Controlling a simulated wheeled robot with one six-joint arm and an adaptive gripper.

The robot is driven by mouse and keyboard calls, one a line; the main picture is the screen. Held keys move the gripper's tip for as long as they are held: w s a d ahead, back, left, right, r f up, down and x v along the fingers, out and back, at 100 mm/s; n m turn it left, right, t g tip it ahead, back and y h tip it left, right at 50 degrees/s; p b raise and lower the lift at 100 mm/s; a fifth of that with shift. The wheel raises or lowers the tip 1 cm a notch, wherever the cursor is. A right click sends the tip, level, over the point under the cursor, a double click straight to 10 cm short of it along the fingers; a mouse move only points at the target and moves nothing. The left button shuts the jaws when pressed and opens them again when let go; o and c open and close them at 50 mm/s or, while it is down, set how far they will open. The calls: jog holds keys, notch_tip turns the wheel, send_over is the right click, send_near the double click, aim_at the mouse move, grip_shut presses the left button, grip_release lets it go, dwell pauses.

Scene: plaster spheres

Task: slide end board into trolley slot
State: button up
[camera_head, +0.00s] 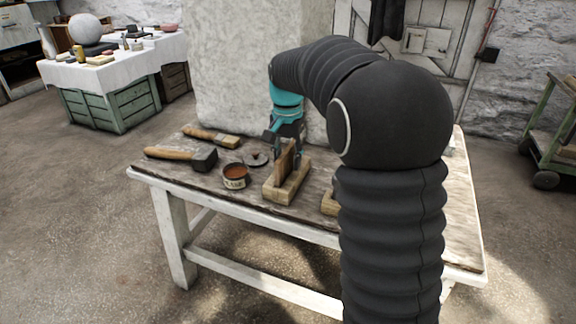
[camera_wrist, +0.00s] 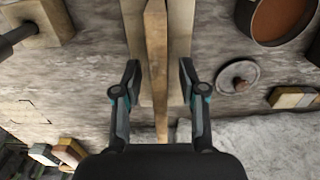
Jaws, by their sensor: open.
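An upright wooden board (camera_head: 286,160) stands on or in a pale wooden block (camera_head: 285,192) on the worktable. My gripper (camera_head: 286,149) points down over it, jaws apart, one finger on each side. In the wrist view, my gripper (camera_wrist: 158,75) is open, with a gap between each finger and the board (camera_wrist: 156,50). The board's edge runs lengthwise between two lighter strips of the block (camera_wrist: 180,35). The board's lower edge is hidden, so I cannot tell how deep it sits. A green wheeled trolley (camera_head: 541,150) stands at the right edge; no slot shows on it.
On the worktable (camera_head: 315,225) lie a mallet (camera_head: 185,156), a brush (camera_head: 212,137), a round tin (camera_head: 235,177) and a lidlike disc (camera_head: 257,159). Another wooden piece (camera_head: 329,204) is partly behind my arm. A large pale block (camera_head: 235,70) stands behind.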

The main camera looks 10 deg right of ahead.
jog(key=shift+f, duration=0.4)
jog(key=shift+c, duration=0.3)
grip_shut()
jog(key=shift+r, duration=0.1)
